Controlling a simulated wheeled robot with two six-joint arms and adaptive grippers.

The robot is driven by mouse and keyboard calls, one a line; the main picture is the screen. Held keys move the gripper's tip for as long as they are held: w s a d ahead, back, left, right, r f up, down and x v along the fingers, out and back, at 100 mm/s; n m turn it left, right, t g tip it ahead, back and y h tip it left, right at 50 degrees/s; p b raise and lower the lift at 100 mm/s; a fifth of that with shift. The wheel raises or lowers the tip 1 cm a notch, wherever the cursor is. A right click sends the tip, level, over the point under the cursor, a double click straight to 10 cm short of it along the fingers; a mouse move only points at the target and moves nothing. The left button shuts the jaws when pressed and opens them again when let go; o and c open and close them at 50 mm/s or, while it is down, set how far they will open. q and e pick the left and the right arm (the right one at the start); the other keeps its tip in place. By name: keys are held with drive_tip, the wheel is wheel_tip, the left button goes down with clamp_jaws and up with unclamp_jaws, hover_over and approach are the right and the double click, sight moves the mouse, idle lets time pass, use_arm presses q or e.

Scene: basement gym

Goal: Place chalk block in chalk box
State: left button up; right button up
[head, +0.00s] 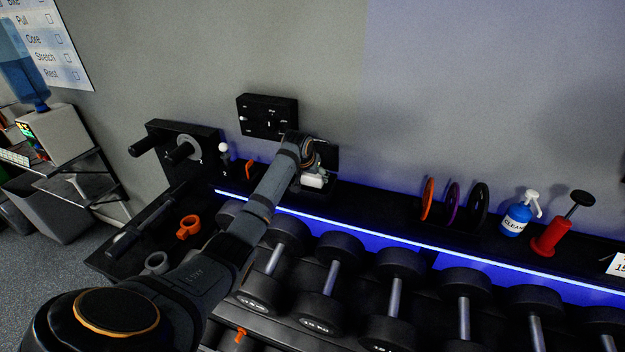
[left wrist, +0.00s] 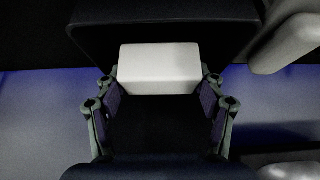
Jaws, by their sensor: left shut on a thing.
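The white chalk block (head: 312,181) is held between the fingers of my left gripper (head: 309,173), near the back of the black shelf. In the left wrist view the chalk block (left wrist: 160,68) sits between the two fingertips of the left gripper (left wrist: 160,85). A dark box (head: 329,153), apparently the chalk box, stands right behind the gripper, partly hidden by it. In the left wrist view dark walls of the box (left wrist: 92,36) lie behind and around the block. I cannot tell whether the block is inside or just above it. My right gripper is out of view.
A row of dumbbells (head: 335,250) lies in front of the blue-lit shelf edge. Upright discs (head: 453,203), a cleaner bottle (head: 517,216) and a red pump (head: 551,236) stand to the right. A black wall panel (head: 267,117) hangs behind. An orange clamp (head: 188,228) lies left.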

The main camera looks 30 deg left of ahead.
sight(312, 183)
use_arm(q)
drive_tip(key=shift+w+a+f, duration=0.1)
drive_tip(key=shift+a+f, duration=0.05)
drive_tip(key=shift+f, duration=0.1)
wheel_tip(312, 183, down, 2)
drive_tip(key=shift+a+f+p, duration=0.1)
drive_tip(key=shift+f+p, duration=0.15)
drive_tip(key=shift+p, duration=0.95)
drive_tip(key=shift+f, duration=0.3)
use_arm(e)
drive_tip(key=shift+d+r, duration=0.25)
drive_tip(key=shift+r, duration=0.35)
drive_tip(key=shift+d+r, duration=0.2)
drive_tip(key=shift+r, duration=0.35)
use_arm(q)
drive_tip(key=shift+f, duration=0.1)
drive_tip(key=shift+f, duration=0.15)
drive_tip(key=o, duration=1.2)
drive_tip(key=shift+o, duration=0.2)
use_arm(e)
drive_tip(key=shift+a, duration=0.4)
